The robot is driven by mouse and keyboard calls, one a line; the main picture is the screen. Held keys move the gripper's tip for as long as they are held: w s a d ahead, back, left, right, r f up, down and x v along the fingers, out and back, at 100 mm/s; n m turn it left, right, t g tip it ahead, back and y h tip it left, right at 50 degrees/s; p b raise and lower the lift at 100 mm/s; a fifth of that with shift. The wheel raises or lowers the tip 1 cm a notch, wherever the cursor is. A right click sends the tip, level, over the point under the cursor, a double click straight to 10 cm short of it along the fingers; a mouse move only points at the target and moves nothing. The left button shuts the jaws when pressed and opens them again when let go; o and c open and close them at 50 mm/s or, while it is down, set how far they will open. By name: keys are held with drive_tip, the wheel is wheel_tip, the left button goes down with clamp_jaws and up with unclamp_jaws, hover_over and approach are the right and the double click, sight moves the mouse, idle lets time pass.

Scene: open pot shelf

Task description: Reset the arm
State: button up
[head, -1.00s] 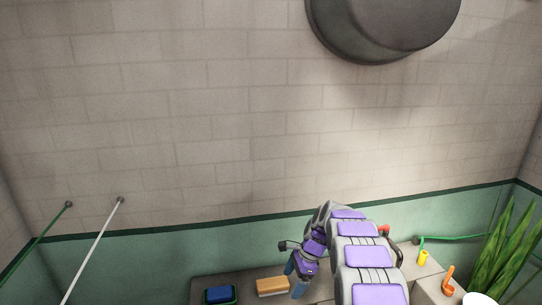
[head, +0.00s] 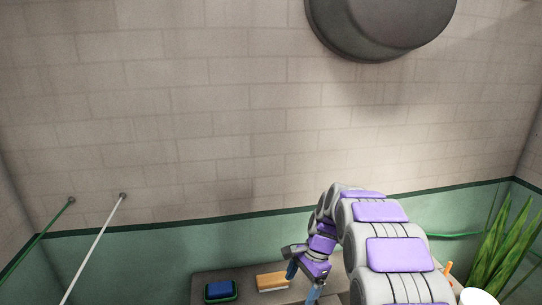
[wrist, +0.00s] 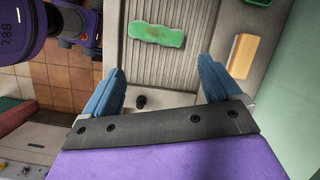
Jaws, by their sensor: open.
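My gripper (head: 303,281) hangs low in the head view with its blue fingers pointing down over the grey counter (head: 262,270). In the wrist view my gripper (wrist: 160,88) shows its two blue fingers wide apart, with nothing held between them. Beyond the fingers lies a ridged grey surface with a green flat item (wrist: 157,33) on it. A small dark round spot (wrist: 141,101) shows between the fingers. My purple and grey arm arches across the lower right of the head view.
A wooden block (head: 272,281) and a blue item in a green tray (head: 221,291) sit left of my gripper. A plant (head: 495,250) and white pot (head: 477,297) stand at right. A large dark round vessel (head: 385,25) is overhead. The wall above the counter is clear.

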drive_tip(key=s+d+r+n+h+b, duration=0.1)
drive_tip(key=s+r+n, duration=0.25)
drive_tip(key=s, duration=0.65)
drive_tip(key=s+d+r+n+h, duration=0.1)
drive_tip(key=s+d+r+n, duration=0.2)
drive_tip(key=s, duration=0.8)
drive_tip(key=s+d+n+h+b, duration=0.1)
drive_tip(key=s+n, duration=0.4)
drive_tip(key=s, duration=1.3)
drive_tip(key=shift+s+d+f+g, duration=0.3)
drive_tip(key=shift+s, duration=0.05)
drive_tip(key=shift+w, duration=0.15)
